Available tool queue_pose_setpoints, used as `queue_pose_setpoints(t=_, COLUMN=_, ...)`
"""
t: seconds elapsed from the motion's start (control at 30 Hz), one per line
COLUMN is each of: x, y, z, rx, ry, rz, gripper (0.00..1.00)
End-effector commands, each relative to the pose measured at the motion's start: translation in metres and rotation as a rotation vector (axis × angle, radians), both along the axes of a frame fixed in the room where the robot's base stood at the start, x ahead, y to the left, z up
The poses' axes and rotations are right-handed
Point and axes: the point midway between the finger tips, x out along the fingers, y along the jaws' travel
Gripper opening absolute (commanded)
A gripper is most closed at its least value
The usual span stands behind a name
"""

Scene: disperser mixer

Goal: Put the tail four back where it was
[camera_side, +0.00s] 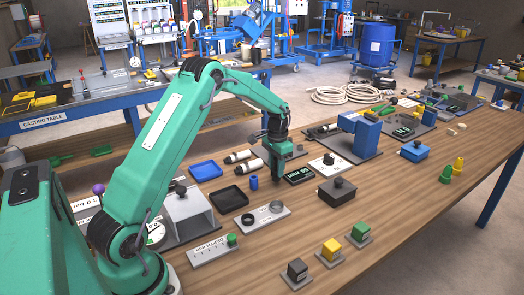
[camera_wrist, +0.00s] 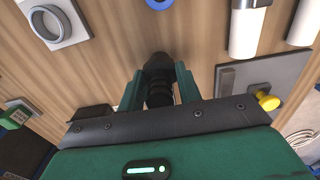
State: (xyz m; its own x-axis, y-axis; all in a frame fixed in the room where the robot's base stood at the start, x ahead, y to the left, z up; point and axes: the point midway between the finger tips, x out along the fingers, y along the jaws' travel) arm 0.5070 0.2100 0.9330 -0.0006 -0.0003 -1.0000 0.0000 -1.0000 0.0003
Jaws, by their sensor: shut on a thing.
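My gripper (camera_wrist: 158,90) is shut on a black ribbed piece (camera_wrist: 160,84), which sits between its two green fingers in the wrist view. In the side view my gripper (camera_side: 276,172) points down over the middle of the wooden table, and the dark piece is hard to tell from the fingers. I see no mark on the held piece that names it as tail four. I cannot tell whether its lower end touches the table.
A black display (camera_side: 299,175) and a dark box with a knob (camera_side: 337,191) lie right. A black tray (camera_side: 229,199) and ring plate (camera_side: 262,215) lie nearer.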

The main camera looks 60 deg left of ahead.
Motion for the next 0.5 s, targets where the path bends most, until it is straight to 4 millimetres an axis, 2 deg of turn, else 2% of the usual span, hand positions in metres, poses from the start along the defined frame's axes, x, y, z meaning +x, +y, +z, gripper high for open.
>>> queue_pose_setpoints(t=0.13, x=0.0000, y=-0.0002, z=-0.0122, rx=0.000, ry=0.000, rz=0.000, gripper=0.09)
queue_pose_setpoints(t=0.5, x=0.0001, y=-0.0002, z=-0.0147, rx=0.000, ry=-0.001, rz=0.000, gripper=0.09)
